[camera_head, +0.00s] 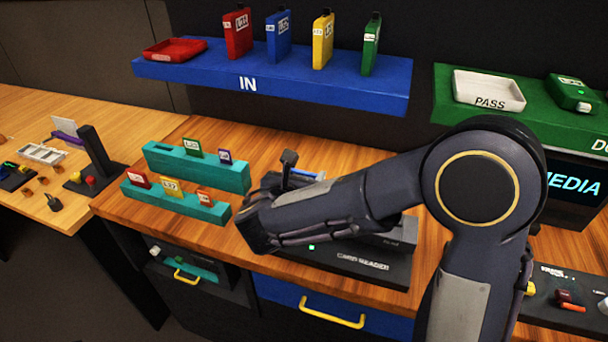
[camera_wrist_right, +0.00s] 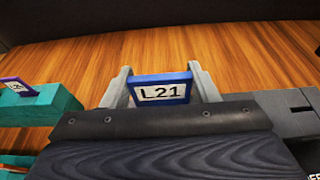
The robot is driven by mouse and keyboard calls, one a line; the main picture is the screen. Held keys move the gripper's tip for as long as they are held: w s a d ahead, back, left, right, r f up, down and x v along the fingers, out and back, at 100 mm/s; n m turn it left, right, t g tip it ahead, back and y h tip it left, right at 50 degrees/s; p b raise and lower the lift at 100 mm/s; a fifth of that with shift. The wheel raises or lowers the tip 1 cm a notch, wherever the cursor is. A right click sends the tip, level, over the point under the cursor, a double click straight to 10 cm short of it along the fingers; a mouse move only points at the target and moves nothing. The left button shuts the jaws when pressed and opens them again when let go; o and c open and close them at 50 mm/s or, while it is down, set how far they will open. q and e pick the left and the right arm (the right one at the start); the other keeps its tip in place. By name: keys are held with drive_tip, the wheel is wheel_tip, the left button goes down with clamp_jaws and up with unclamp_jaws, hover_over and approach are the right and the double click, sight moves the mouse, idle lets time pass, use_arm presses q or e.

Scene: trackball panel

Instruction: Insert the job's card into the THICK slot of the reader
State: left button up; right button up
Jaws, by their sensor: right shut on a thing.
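My right gripper (camera_wrist_right: 161,84) is shut on a blue card (camera_wrist_right: 160,92) with a white label reading L21. The card stands between the two grey fingers, its label facing the wrist camera. In the head view my right arm and hand cover much of the card reader (camera_head: 362,266), a dark unit at the front of the wooden bench. Part of its grey housing (camera_wrist_right: 287,112) shows at the right of the wrist view. The reader's slots are hidden, so I cannot tell which one is thick or whether the card touches the reader. My left gripper is not in view.
Two teal racks (camera_head: 222,178) with labelled cards stand left of the reader. A blue IN shelf (camera_head: 330,91) and a green shelf (camera_head: 455,115) with a white PASS tray (camera_head: 489,90) are behind. A screen (camera_head: 573,190) stands at right. Bare bench lies behind the reader.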

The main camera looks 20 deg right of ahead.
drive_tip(key=shift+f, duration=0.15)
drive_tip(key=shift+f+b, duration=0.35)
drive_tip(key=shift+b, duration=0.1)
drive_tip(key=shift+f+b, duration=1.9)
drive_tip(key=shift+f, duration=0.4)
drive_tip(key=o, duration=1.1)
drive_tip(key=shift+s+r, duration=0.1)
drive_tip(key=v, duration=0.7)
drive_tip(key=shift+s+a+r, duration=0.15)
drive_tip(key=shift+s+a, duration=0.1)
